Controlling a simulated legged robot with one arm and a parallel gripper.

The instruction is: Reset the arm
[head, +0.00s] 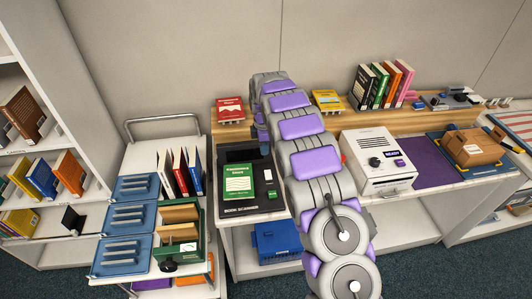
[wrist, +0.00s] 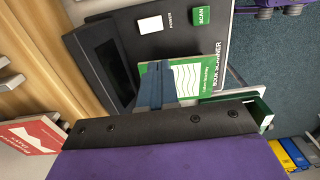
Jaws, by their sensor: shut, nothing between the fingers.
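My arm is purple and grey. In the head view it rises from the bottom, arches over the counter and bends down at its far end. My gripper (wrist: 155,72) shows in the wrist view as blue-grey fingers, shut and empty, in front of a green book (wrist: 205,72). In the head view the gripper is largely hidden by the arm. The green book (head: 239,181) lies flat on the black book scanner (head: 250,208), left of the arm. The scanner also shows in the wrist view (wrist: 165,42), with its green scan button. Whether the fingers touch the book I cannot tell.
A red book (head: 230,110) and a yellow book (head: 327,101) rest on the wooden ledge near the arm. A white device (head: 378,162) stands right of the arm. A cart with blue trays (head: 128,217) and books is at left. Upright books (head: 380,85) stand behind.

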